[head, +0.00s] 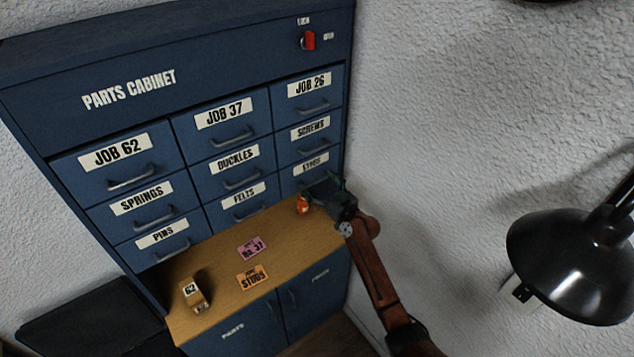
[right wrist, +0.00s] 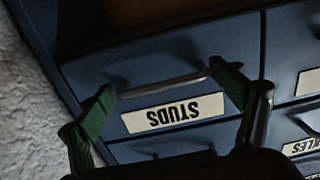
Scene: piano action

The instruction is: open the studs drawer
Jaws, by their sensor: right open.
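The studs drawer (head: 299,180) is at the bottom of the right column of the blue parts cabinet, partly hidden behind my gripper in the head view. It looks shut, flush with its neighbours. In the right wrist view its front (right wrist: 95,70) appears upside down, with the white STUDS label (right wrist: 173,113) and a grey bar handle (right wrist: 163,84). My right gripper (head: 325,190) is open in front of this drawer. In the right wrist view its green fingers (right wrist: 162,80) stand either side of the handle, the right one close to its end; contact cannot be told. My left gripper is out of view.
A small orange object (head: 303,204) stands on the wooden ledge (head: 215,252) beside my gripper. Pink (head: 252,247) and orange STUDS (head: 252,277) cards and a block marked 62 (head: 194,294) lie there. A red knob (head: 308,41) is high on the cabinet. A black lamp (head: 570,255) is right.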

